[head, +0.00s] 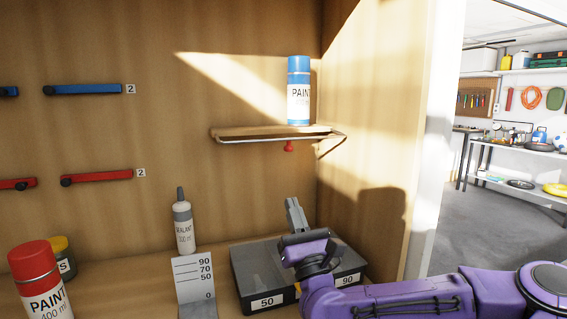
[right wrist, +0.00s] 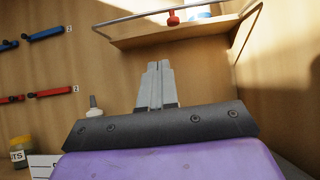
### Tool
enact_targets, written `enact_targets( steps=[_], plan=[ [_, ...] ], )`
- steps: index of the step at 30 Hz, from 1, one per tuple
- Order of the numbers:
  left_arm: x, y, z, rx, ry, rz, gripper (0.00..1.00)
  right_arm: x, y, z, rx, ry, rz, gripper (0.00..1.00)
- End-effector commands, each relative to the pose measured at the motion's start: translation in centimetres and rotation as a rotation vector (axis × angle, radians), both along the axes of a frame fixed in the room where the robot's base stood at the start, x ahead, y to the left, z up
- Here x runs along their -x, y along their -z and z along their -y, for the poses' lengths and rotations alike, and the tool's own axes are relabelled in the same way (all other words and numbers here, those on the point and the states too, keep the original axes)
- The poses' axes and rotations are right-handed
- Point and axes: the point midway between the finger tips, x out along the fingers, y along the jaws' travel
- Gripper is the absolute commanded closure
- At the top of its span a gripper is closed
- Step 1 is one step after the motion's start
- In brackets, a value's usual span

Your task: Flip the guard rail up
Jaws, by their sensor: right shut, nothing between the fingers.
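The guard rail (head: 270,141) is a thin pale metal bar along the front of a small wooden shelf (head: 228,131). It sits low, about level with the board. A red knob (head: 289,147) shows just below the shelf front. In the right wrist view the rail (right wrist: 165,13) crosses the top, with its side arm (right wrist: 246,34) at the right. My right gripper (head: 291,203) is shut and empty, below the shelf and apart from the rail. Its closed fingers (right wrist: 155,66) point up toward the shelf in the wrist view. My left gripper is not in view.
A blue paint can (head: 299,95) stands on the shelf. Below are a sealant bottle (head: 184,228), a white scale card (head: 193,279), a grey box (head: 255,269) under my right arm, and a red paint can (head: 40,283). A wooden side wall (head: 378,130) bounds the right.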

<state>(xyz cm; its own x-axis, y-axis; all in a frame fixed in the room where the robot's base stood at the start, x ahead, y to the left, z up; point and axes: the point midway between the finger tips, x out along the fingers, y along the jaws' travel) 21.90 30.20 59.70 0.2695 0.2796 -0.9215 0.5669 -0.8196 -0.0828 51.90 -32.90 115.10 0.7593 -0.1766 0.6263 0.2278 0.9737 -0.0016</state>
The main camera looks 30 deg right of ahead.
Motion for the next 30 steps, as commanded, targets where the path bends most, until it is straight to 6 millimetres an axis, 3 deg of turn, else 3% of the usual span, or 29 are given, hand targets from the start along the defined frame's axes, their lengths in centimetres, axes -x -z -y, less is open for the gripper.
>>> enact_targets(
  steps=[5,16,21,30],
  plan=[
    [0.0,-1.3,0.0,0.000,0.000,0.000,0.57,-1.6,-1.8,0.5,0.004,0.005,-0.001,1.00],
    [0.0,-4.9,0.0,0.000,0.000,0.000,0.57,-7.7,-7.0,2.1,0.002,0.007,0.000,1.00],
    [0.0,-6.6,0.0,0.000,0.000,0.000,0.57,-7.6,-9.6,2.2,-0.003,0.005,0.001,1.00],
    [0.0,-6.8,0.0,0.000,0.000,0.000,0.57,-7.7,-10.2,2.2,-0.001,0.006,-0.001,1.00]
  ],
)
